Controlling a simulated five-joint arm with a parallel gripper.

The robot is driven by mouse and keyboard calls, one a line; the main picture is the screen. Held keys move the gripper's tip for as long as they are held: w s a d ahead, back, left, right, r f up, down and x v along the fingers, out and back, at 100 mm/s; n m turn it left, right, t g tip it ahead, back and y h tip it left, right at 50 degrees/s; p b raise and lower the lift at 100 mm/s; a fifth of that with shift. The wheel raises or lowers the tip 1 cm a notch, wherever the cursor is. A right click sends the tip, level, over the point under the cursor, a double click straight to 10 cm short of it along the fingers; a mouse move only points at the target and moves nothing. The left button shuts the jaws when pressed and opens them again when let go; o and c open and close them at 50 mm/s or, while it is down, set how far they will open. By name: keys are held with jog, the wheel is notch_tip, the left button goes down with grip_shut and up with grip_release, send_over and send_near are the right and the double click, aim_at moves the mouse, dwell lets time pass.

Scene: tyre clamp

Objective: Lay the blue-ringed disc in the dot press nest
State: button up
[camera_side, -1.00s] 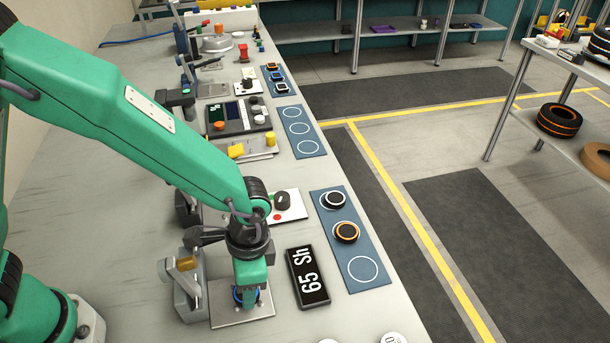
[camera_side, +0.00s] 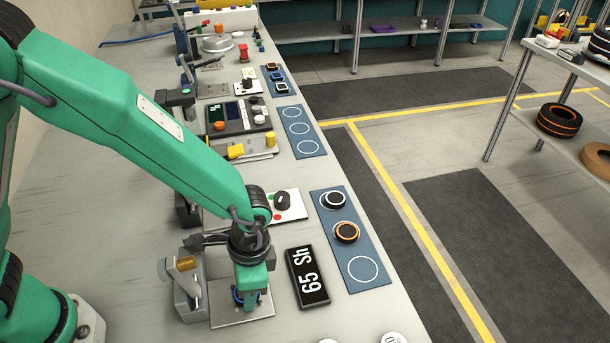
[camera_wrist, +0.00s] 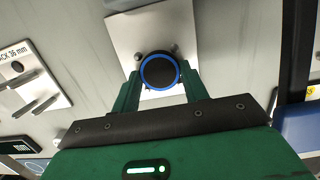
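The blue-ringed disc (camera_wrist: 160,72) is black with a blue rim. In the wrist view it sits between the two fingertips of my gripper (camera_wrist: 160,76), which meet its sides. It is over the pale square plate (camera_wrist: 125,30) of the dot press nest, close to two small posts (camera_wrist: 174,48). Whether it rests on the plate is unclear. In the side view my gripper (camera_side: 250,294) points down over the plate (camera_side: 228,316) and hides most of the disc; a bit of blue shows. The press (camera_side: 183,284), with a brass knob, stands left of the plate.
A black display (camera_side: 307,277) reading "65 Sh" lies right of the plate. A blue mat (camera_side: 357,250) holds a white-ringed disc (camera_side: 333,200) and an orange-ringed disc (camera_side: 346,232); its nearest circle is empty. More fixtures (camera_side: 240,116) line the bench behind.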

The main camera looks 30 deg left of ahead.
jog(key=shift+c, duration=0.3)
jog(key=shift+r, duration=3)
jog(key=shift+w+a+r, duration=0.4)
jog(key=shift+r, duration=0.05)
jog(key=w+a+r+n, duration=0.1)
jog(key=w+a+r, duration=0.1)
jog(key=a, duration=0.1)
jog(key=w+a+r+n, duration=0.2)
jog(key=w+a, duration=0.1)
jog(key=a, duration=0.1)
jog(key=w+a+r+n, duration=0.1)
jog(key=w+a+r, duration=0.1)
jog(key=w+a, duration=0.1)
jog(key=shift+w+a+r+n+h, duration=0.25)
jog(key=shift+a+r+n+h, duration=0.05)
jog(key=shift+a+n+h, duration=0.1)
jog(key=w+a+r+n, duration=0.2)
jog(key=a, duration=0.3)
jog(key=w+a+r+n, duration=0.2)
jog(key=a, duration=0.4)
jog(key=shift+a+r, duration=0.2)
jog(key=shift+r, duration=0.15)
